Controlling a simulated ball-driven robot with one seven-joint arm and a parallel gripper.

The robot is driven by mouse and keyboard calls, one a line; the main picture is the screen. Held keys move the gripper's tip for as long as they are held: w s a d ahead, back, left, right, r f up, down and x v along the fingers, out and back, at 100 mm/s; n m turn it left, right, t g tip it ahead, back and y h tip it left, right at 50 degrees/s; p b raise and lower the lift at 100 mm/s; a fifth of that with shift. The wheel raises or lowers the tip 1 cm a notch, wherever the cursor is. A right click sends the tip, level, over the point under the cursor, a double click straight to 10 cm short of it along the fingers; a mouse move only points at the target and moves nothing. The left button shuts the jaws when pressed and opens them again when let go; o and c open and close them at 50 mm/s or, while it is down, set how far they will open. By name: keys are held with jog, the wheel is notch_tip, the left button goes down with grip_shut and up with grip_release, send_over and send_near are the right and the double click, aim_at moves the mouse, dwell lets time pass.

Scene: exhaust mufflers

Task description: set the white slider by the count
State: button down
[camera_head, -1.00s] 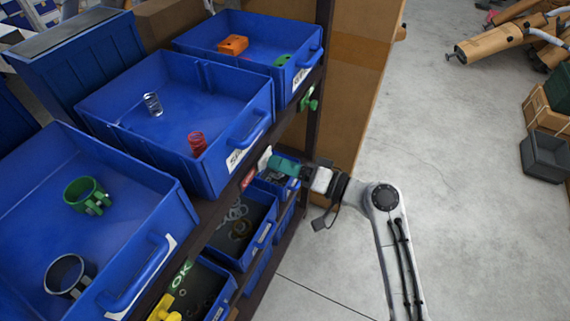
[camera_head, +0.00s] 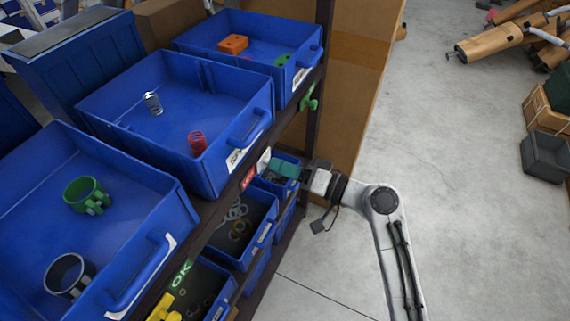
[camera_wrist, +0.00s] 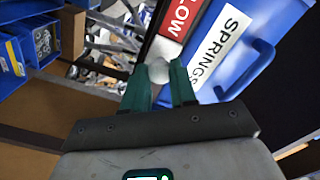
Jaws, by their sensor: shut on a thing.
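The white slider (camera_wrist: 158,70) sits between the tips of my gripper's teal fingers in the wrist view. In the head view the slider (camera_head: 263,160) shows as a small white piece on the rack's front rail. My gripper (camera_head: 276,166) is shut on it there. A red label reading LOW (camera_wrist: 180,18) is on the rail just beyond the slider. The blue springs bin (camera_head: 110,98), above and left of my gripper, holds a silver spring (camera_head: 153,103) and a red spring (camera_head: 197,142). The SPRINGS label (camera_wrist: 218,45) is on its front.
A yellow slider (camera_head: 163,308) is by a green OK label (camera_head: 181,273). A green slider (camera_head: 313,98) is farther back. The near bin (camera_head: 30,200) holds two clamps; the far bin (camera_head: 190,40) holds orange and green pieces. Lower bins (camera_head: 262,232) lie under the rail.

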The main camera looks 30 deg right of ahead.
jog(key=s+a, duration=0.2)
jog(key=a, duration=0.1)
jog(key=s+a, duration=0.1)
jog(key=shift+s+a+f, duration=0.1)
jog(key=shift+s+a, duration=0.15)
jog(key=shift+a, duration=0.15)
jog(key=c, duration=0.9)
grip_release()
jog(key=shift+c, duration=0.2)
jog(key=shift+o, duration=0.3)
jog(key=b, duration=0.3)
send_near(247, 180)
jog(key=v, duration=0.5)
jog(key=shift+s+d, duration=0.45)
jog(key=shift+s, duration=0.05)
